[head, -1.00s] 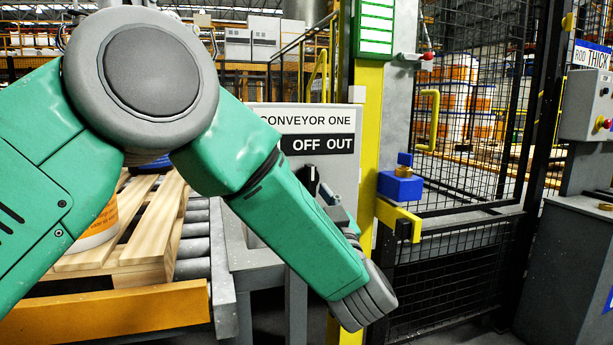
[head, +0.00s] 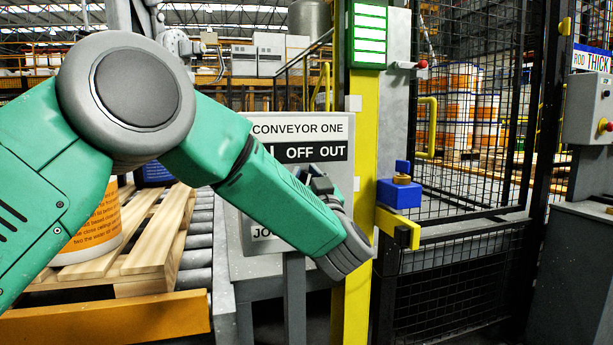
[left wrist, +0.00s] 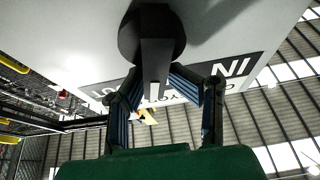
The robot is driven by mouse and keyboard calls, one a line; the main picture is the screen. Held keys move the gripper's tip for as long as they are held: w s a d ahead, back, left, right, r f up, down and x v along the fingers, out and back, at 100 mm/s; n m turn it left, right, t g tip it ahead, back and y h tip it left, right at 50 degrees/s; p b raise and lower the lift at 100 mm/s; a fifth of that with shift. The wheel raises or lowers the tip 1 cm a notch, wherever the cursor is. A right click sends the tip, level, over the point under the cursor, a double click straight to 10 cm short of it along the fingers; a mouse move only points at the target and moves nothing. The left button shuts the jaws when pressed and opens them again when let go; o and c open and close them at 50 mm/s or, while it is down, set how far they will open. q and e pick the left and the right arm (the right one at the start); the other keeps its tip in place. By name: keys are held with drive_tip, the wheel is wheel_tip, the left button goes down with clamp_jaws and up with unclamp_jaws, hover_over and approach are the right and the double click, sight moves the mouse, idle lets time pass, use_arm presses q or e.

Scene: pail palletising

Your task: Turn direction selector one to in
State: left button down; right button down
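The conveyor one panel (head: 244,236) stands mid-picture in the head view, its label reading OFF and OUT, the left end behind my arm. In the left wrist view, upside down, the black direction selector (left wrist: 155,55) shows close, its bar pointing at the middle of the label strip (left wrist: 235,72) with a white mark at that end. The letters NI show to the right. My left gripper (left wrist: 154,72) is open, with one finger on each side of the bar; contact cannot be made out. In the head view my left gripper (head: 318,182) is mostly hidden behind my forearm. My right gripper is out of view.
A yellow post (head: 360,270) stands right of the panel, with a blue block (head: 398,194) beside it. A mesh gate (head: 460,280) is further right. A wooden pallet (head: 160,235) with a pail (head: 95,228) is on the left, by grey rollers (head: 200,235).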

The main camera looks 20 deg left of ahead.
use_arm(q)
drive_tip(key=shift+d+f, duration=0.15)
drive_tip(key=shift+d, duration=0.05)
drive_tip(key=shift+a+f, duration=0.15)
drive_tip(key=shift+a, duration=0.15)
drive_tip(key=shift+f, duration=0.15)
idle(0.8)
drive_tip(key=c, duration=1.7)
unclamp_jaws()
drive_tip(key=shift+o, duration=0.8)
drive_tip(key=shift+s+a, duration=0.1)
drive_tip(key=shift+a, duration=0.2)
